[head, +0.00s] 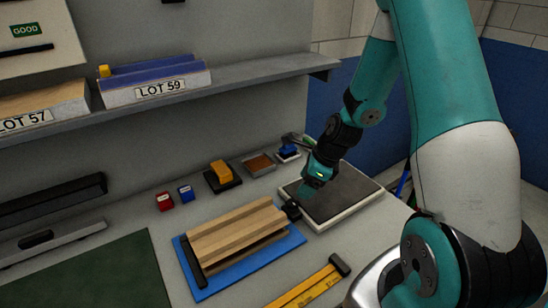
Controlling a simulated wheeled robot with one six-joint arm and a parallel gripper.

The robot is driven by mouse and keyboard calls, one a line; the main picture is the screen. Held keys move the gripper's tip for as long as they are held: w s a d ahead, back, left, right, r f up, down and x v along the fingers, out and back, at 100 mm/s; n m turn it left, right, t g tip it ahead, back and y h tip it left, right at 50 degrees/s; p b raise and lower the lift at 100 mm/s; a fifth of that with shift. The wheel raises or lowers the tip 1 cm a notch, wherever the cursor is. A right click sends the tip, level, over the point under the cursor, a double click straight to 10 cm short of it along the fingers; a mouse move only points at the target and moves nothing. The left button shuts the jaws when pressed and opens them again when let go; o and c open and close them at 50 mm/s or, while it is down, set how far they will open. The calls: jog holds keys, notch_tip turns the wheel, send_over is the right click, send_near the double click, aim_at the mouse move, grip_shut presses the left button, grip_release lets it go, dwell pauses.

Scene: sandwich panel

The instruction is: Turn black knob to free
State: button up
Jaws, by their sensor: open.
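My teal and black gripper (305,197) points down at the left edge of a dark-topped tray, just right of the wooden panel. It is open, and its fingers are small and dark here. A small black part (291,211) sits at the fingertips, by the right end of the panel. I cannot tell whether it is the black knob or part of my fingers, nor whether they touch. The ridged wooden panel (235,232) lies on a blue board (205,292), with a black bar (192,262) along its left end. No "free" marking is legible.
The pale-rimmed tray (345,212) lies under my gripper. A yellow tool with a black end (312,287) lies in front. Red (164,201), blue (186,193) and orange-topped (221,172) blocks stand behind. A green mat (90,275) is at left; a shelf (250,73) overhangs the back.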

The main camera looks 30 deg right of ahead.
jog(key=v, duration=0.9)
jog(key=s+a+r+n+g, duration=0.1)
jog(key=s+a+r+n, duration=0.1)
jog(key=a+r+n, duration=0.3)
jog(key=s+a+r+n+y+p, duration=0.1)
jog(key=s+a+r+n, duration=0.2)
jog(key=a+n, duration=0.9)
jog(key=shift+s+a+r+n+g, duration=0.2)
jog(key=shift+a+r+n+g, duration=0.2)
jog(key=shift+r+n, duration=0.8)
jog(key=shift+r+m, duration=0.2)
jog(key=shift+m, duration=0.2)
jog(key=s+a+r+n, duration=0.1)
jog(key=s+a+n, duration=0.3)
jog(key=n, duration=0.3)
jog(key=s+a+r+n+g, duration=0.1)
jog(key=s+a+r+n, duration=0.1)
jog(key=s+a+n, duration=0.2)
jog(key=s+n, duration=0.3)
jog(key=n, duration=0.1)
jog(key=shift+a+n+b, duration=0.2)
jog(key=shift+n+b, duration=0.1)
jog(key=shift+b, duration=0.1)
